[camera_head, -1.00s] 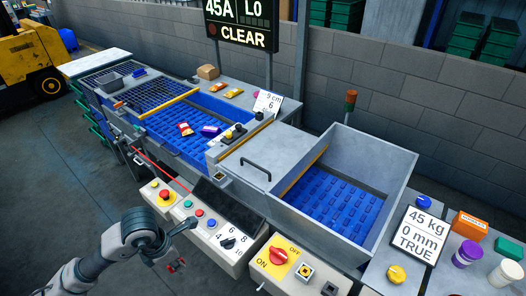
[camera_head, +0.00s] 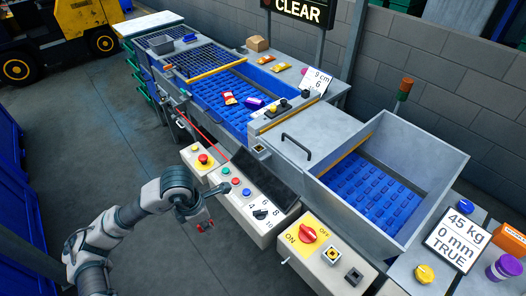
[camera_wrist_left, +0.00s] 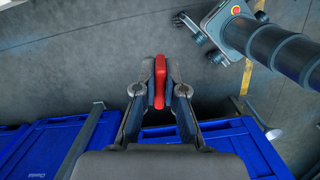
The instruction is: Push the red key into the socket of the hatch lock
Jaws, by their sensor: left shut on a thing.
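My left gripper (camera_head: 201,220) is shut on the red key (camera_head: 205,226). It hangs over the floor in front of the control console, apart from the machine. In the left wrist view the key (camera_wrist_left: 160,80) stands upright between the two fingers (camera_wrist_left: 160,97), its lower end partly hidden by them. The grey hatch (camera_head: 285,137) with a dark handle is closed. A small block with a dark square opening (camera_head: 258,149) sits at its front edge. A yellow-framed square opening (camera_head: 331,254) is on the front panel. I cannot tell which is the lock socket. My right gripper is not in view.
The console carries a red emergency button (camera_head: 203,159), small coloured buttons and a black dial (camera_head: 260,214). A red rotary switch (camera_head: 308,234) on a yellow plate is right of it. Blue bins (camera_wrist_left: 50,145) show below in the wrist view. Floor (camera_head: 110,150) on the left is open.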

